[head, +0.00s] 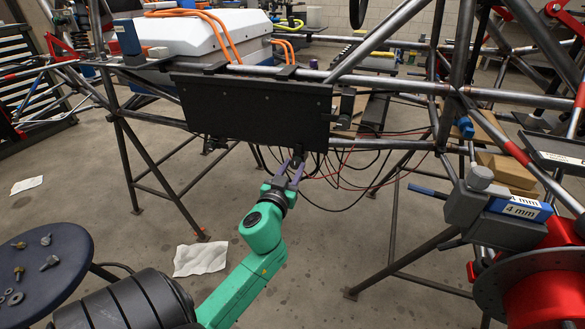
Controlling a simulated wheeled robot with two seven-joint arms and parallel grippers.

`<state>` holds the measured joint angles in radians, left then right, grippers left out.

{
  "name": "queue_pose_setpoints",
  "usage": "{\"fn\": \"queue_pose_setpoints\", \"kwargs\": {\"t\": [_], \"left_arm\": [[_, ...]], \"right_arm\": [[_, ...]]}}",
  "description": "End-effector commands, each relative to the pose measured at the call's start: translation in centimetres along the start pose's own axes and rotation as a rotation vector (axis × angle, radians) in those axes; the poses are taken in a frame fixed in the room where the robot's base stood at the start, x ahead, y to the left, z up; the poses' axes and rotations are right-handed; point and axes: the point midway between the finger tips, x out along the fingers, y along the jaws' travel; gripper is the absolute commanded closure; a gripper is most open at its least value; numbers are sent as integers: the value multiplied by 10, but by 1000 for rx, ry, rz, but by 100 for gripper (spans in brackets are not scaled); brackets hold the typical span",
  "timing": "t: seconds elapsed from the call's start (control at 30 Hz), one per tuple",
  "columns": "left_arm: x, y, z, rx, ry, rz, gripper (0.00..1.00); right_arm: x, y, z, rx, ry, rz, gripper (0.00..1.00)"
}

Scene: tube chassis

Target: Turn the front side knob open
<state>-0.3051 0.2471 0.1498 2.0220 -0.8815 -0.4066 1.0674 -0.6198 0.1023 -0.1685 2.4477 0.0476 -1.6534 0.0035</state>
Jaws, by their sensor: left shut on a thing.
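A black panel (250,108) is fixed to the near side of the tube frame, in the middle of the head view. My left gripper (295,165) reaches up to its lower edge on a green arm. Its purple-grey fingers are shut around a small dark part (298,153) just under the panel, which looks like the knob. The fingers hide most of it, and I cannot tell how far it is turned. My right gripper is out of view.
Loose black and red cables (350,175) hang right of the gripper. A grey box (480,205) with a round cap and "4 mm" labels sits at the right. A round stool (60,255) holding bolts and washers is at the lower left. Paper (202,259) lies on the floor.

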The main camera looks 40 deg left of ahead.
Motion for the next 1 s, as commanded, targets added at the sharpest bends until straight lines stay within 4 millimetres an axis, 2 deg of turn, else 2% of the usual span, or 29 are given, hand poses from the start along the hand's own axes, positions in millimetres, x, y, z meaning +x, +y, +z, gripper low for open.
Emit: {"fn": "queue_pose_setpoints", "kwargs": {"t": [0.27, 0.4, 1.0], "left_arm": [[0, 0, -1, 181, -1, -1, 100], [0, 1, -1, 311, 0, 0, 100], [0, 2, 0, 883, 0, 0, 100]], "right_arm": [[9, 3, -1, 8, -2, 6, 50], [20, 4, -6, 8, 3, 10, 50], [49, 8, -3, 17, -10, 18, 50]]}}
